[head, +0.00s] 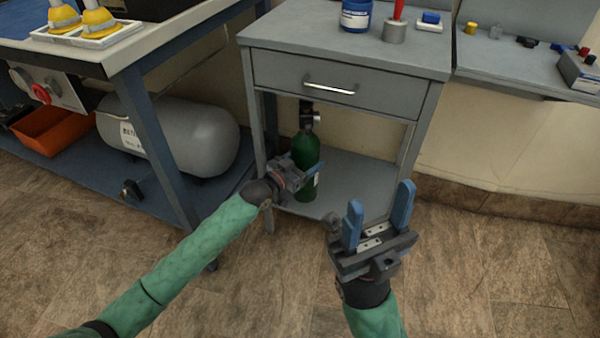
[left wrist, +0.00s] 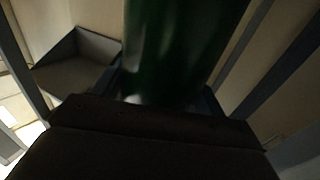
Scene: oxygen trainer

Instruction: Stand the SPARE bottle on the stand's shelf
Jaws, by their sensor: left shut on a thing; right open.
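The green bottle (head: 306,150) with a dark valve on top is upright over the lower shelf (head: 365,185) of the grey stand (head: 345,60). My left gripper (head: 303,170) is shut on the bottle from the front left, around its middle. Whether the bottle's base touches the shelf I cannot tell. In the left wrist view the bottle (left wrist: 180,45) fills the upper middle, dark and close, and hides most of the jaws. My right gripper (head: 380,220) is open and empty in front of the stand, with its blue fingers pointing up. No SPARE label is readable.
The stand's drawer (head: 335,85) is shut above the shelf. A blue tub (head: 356,15) and a grey holder (head: 395,31) stand on its top. A workbench with a grey tank (head: 175,130) below is at left. The shelf's right part is clear.

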